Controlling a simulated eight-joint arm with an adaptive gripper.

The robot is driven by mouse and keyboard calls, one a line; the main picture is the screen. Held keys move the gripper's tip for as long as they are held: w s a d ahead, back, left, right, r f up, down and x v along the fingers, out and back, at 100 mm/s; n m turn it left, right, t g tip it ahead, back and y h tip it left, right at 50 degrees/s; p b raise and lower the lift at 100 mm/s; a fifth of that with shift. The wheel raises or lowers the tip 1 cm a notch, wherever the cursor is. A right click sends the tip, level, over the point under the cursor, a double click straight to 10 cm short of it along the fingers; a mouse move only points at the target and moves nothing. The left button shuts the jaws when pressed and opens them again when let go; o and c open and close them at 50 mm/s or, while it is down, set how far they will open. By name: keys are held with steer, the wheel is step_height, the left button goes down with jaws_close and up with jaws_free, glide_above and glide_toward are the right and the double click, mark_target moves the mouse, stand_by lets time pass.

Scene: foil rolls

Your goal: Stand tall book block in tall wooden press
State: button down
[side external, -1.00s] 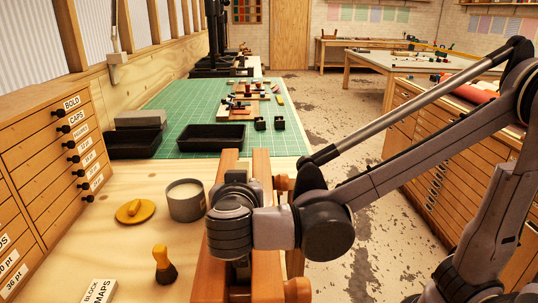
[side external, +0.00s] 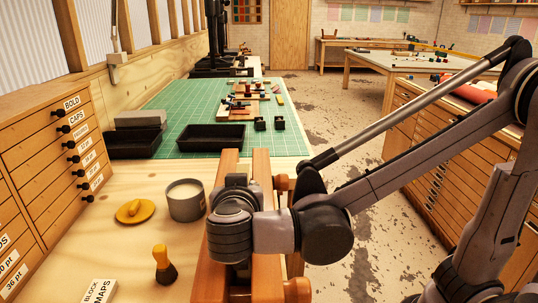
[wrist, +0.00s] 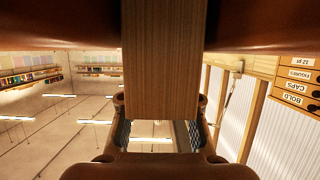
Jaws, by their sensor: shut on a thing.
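The tall wooden press (side external: 262,178) stands at the front middle of the bench in the side external view, with two long parallel beams and round wooden knobs on its right. My wrist is over it and hides its middle, my fingers and what they hold. In the wrist view my gripper (wrist: 160,112) is shut on a tall, straight-sided brown block with fine lengthwise lines, which I take to be the book block (wrist: 163,55). Dark brown press beams (wrist: 60,22) show on both sides of its far end. I cannot tell whether it touches them or how deep it sits.
A white labelled block (side external: 98,292) lies at the front. A black tray (side external: 210,137) is on the green mat (side external: 290,142) behind. Drawers (side external: 45,165) line the left.

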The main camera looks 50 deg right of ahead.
steer(key=shift+f, duration=0.25)
steer(key=c, duration=1)
jaws_free()
steer(key=shift+f, duration=0.1)
steer(key=shift+r, duration=3.55)
steer(key=shift+s+d, duration=0.1)
